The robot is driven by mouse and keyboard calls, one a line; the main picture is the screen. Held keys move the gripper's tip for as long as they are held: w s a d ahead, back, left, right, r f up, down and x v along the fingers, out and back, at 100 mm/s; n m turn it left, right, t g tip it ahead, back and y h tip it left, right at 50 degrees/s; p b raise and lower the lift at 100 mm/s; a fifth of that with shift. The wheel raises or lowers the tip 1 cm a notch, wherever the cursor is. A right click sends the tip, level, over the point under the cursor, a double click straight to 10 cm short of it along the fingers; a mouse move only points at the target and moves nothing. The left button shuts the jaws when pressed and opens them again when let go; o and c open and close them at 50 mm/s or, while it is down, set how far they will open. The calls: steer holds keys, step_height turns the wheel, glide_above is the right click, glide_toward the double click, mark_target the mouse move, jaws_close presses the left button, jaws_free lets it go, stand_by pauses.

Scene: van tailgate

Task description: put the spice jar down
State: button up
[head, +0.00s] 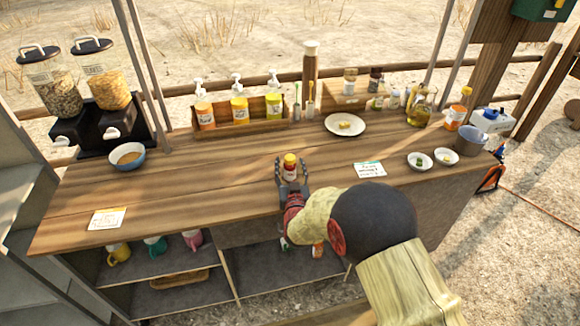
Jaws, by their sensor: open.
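The spice jar (290,170) is small, with a yellow top and a red and white body. It stands upright at the middle of the wooden counter (220,190) in the head view. My gripper (291,179) reaches in from the front with its dark fingers spread on either side of the jar. The gripper is open. I cannot tell whether a finger touches the jar, and the jar's lower part is partly hidden by the gripper.
Behind stand a wooden box of pump bottles (240,110) and a white plate (345,124). A card (370,170) and small dishes (420,161) lie to the right. A blue bowl (127,156) and another card (107,219) are left. Counter left of the jar is clear.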

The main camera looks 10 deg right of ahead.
steer(key=shift+r, duration=0.25)
steer(key=s+p, duration=0.1)
steer(key=s, duration=0.3)
steer(key=s+a+p, duration=0.1)
steer(key=s, duration=0.2)
steer(key=s+a+p, duration=0.1)
steer(key=s, duration=0.3)
steer(key=shift+s, duration=0.3)
step_height(320, 180, up, 12)
steer(key=s+a+n+g+y, duration=0.1)
steer(key=s+a+g+y, duration=0.15)
steer(key=g, duration=0.25)
steer(key=s+d+r+g, duration=0.1)
steer(key=s+r+g, duration=0.1)
steer(key=s, duration=0.7)
steer(key=s+d+r+g, duration=0.2)
steer(key=s, duration=0.7)
steer(key=s+d+r+g, duration=0.1)
steer(key=s+r+g, duration=0.1)
steer(key=s, duration=0.8)
steer(key=shift+d+n+g, duration=0.25)
steer(key=shift+n+g, duration=0.15)
steer(key=shift+g, duration=0.2)
steer(key=shift+r+p, duration=0.2)
steer(key=shift+p, duration=0.1)
